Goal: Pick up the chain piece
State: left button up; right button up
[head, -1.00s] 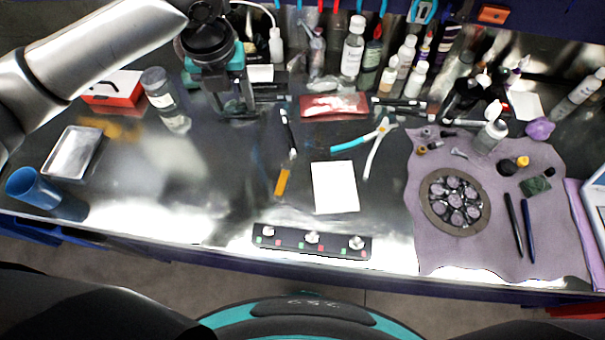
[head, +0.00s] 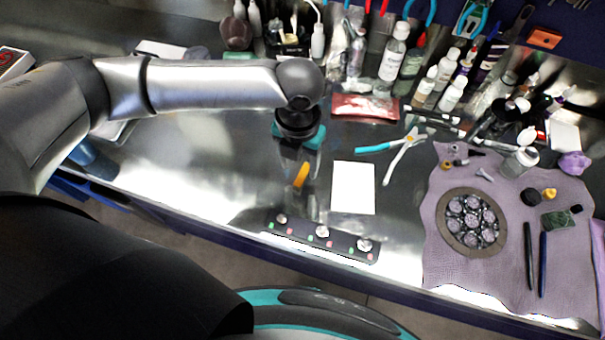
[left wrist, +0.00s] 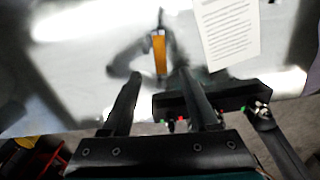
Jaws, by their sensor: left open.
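I cannot make out a chain piece for certain in either view. My left gripper (head: 297,190) points down over the front middle of the bench, left of the white sheet (head: 353,187). The handle also shows just beyond the fingertips in the left wrist view (left wrist: 160,52). A black strip with silver knobs (head: 322,240) lies close by at the front edge. My right gripper is out of view.
Pliers with blue and white handles (head: 402,150) and a red packet (head: 365,107) lie behind the sheet. A purple mat (head: 450,270) with a round grey part (head: 472,222) and small parts is at right. Bottles (head: 393,52) line the back.

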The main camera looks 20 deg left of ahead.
aim_at(301, 178)
pick_arm(q)
notch_tip(301, 178, down, 5)
jog(key=shift+w+d+f, duration=0.1)
jog(key=shift+w+f, duration=0.05)
grip_shut()
dwell(0.6)
